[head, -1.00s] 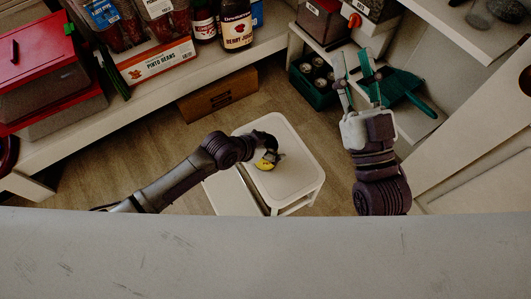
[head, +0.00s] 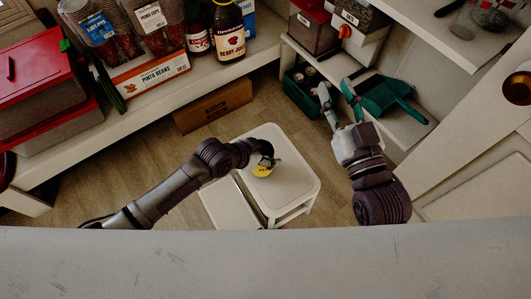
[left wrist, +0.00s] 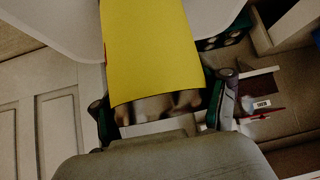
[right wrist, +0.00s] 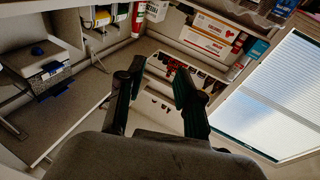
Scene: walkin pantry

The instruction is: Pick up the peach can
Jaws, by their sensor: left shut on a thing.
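The peach can, with a yellow label, shows at the step stool's top in the head view (head: 262,171). It fills the upper middle of the left wrist view (left wrist: 155,50). My left gripper (head: 268,160) is shut on it, with a finger at each side of the can in the left wrist view. I cannot tell whether the can touches the white stool (head: 298,185) or is just above it. My right gripper (head: 336,90) is open and empty, in front of the right-hand shelves; its fingers stand apart in the right wrist view (right wrist: 156,85).
A long shelf (head: 110,125) at the left holds red-lidded bins (head: 40,90), a pinto beans box (head: 150,76) and bottles (head: 229,35). A cardboard box (head: 212,107) is on the floor below it. A green crate (head: 300,90) and dustpan (head: 390,95) are near my right gripper.

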